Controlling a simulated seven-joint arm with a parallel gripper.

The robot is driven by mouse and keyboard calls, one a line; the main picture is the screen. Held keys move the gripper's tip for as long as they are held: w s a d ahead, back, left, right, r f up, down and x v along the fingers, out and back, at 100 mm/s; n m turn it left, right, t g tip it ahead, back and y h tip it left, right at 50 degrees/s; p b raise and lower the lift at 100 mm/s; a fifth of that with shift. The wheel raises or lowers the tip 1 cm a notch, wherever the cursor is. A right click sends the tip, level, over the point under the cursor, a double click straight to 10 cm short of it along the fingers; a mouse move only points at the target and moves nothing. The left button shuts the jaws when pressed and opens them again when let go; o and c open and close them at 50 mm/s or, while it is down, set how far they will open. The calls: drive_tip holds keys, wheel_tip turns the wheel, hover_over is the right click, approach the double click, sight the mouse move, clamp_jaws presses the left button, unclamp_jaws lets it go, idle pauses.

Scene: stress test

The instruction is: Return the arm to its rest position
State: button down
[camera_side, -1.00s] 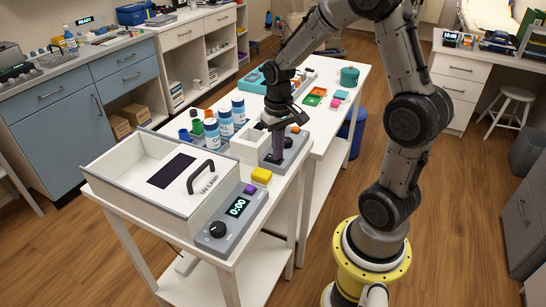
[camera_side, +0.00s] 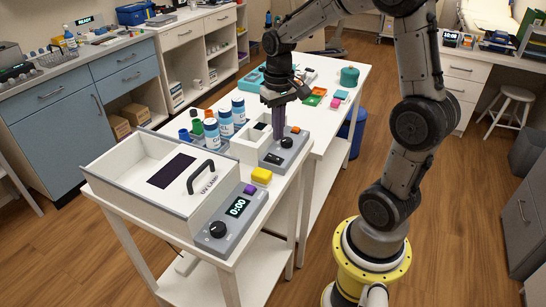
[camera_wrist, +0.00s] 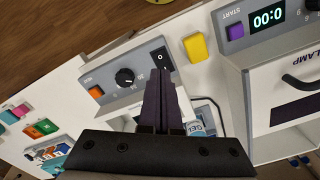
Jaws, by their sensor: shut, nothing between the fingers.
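My gripper (camera_side: 279,138) hangs with its purple fingers pointing down over the grey control panel (camera_side: 287,150) of a white-walled device on the table. In the wrist view my gripper (camera_wrist: 162,78) has its two fingers together, with nothing held between them. The fingertips lie just below a black rocker switch (camera_wrist: 163,57) in that picture. The side view shows the tips above the panel, apparently clear of it.
The UV lamp box (camera_side: 130,165) with its 0:00 display (camera_side: 237,207) stands at the front left. A yellow block (camera_side: 262,175) lies near the table edge. Blue-capped bottles (camera_side: 238,108) stand close to my gripper's left. Colored trays (camera_side: 315,97) lie behind.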

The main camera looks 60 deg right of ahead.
drive_tip(key=shift+r, duration=0.2)
drive_tip(key=s+a+r+n+t, duration=0.3)
drive_tip(key=a+r, duration=0.5)
drive_tip(key=s+a+n+t, duration=0.2)
drive_tip(key=s+a, duration=0.3)
drive_tip(key=s, duration=0.5)
drive_tip(key=shift+a+f+n+t, duration=0.2)
drive_tip(key=shift+f+n+t, duration=0.1)
drive_tip(key=shift+f+n, duration=0.15)
